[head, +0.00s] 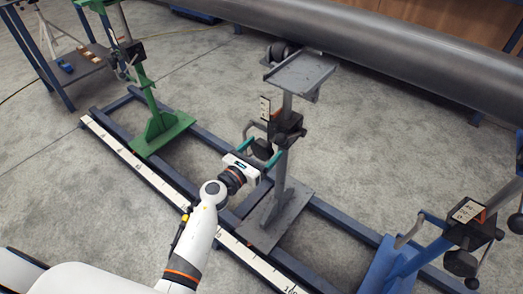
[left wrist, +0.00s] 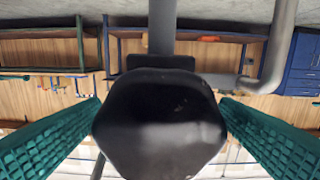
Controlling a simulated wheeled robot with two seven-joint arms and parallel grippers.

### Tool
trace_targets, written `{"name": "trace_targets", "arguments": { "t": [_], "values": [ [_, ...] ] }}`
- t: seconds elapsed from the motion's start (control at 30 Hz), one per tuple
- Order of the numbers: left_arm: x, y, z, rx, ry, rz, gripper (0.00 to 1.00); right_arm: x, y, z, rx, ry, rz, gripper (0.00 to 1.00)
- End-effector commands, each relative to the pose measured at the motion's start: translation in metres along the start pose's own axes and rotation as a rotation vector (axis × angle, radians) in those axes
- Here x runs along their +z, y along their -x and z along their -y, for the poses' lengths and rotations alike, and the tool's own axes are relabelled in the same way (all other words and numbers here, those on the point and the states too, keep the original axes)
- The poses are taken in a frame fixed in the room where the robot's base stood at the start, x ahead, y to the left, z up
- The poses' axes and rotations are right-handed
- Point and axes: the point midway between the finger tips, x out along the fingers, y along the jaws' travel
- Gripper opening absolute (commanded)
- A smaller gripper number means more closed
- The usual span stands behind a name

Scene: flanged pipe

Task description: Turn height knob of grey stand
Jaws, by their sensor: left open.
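The grey stand (head: 283,179) stands on the blue rail frame in the middle of the head view, with a flat plate on top. Its black height knob (head: 262,149) is on the near side of its black clamp block. My left gripper (head: 263,148) is open, with its teal fingers on either side of the knob. In the left wrist view the black knob (left wrist: 160,125) fills the centre between the two green fingers (left wrist: 160,140). Gaps are hard to judge, and I cannot tell whether either finger touches it. My right gripper is not in view.
A green stand (head: 150,100) is at the left and a blue stand (head: 400,262) at the right, both on the rail frame. A large grey pipe (head: 400,45) lies behind. A side table (head: 75,68) with small parts is at the upper left.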

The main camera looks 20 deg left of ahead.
Motion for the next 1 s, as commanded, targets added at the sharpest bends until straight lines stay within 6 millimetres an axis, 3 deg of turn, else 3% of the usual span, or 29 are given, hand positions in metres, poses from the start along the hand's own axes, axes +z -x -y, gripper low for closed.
{"name": "trace_targets", "arguments": {
  "t": [0.27, 0.53, 0.97, 1.0],
  "values": [
    [0.0000, -0.0014, 0.0000, 0.000, 0.000, 0.000, 0.84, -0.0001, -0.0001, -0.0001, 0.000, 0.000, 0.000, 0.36],
    [0.0000, -0.0011, 0.0000, 0.000, 0.000, 0.000, 0.40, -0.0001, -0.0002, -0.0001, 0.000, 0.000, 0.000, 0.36],
    [-0.0006, -0.0008, -0.0001, 0.000, 0.095, 0.002, 0.39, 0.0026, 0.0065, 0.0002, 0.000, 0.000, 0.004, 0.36],
    [-0.0009, -0.0008, -0.0003, 0.001, 0.120, 0.002, 0.39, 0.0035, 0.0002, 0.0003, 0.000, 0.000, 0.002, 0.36]
  ]
}}
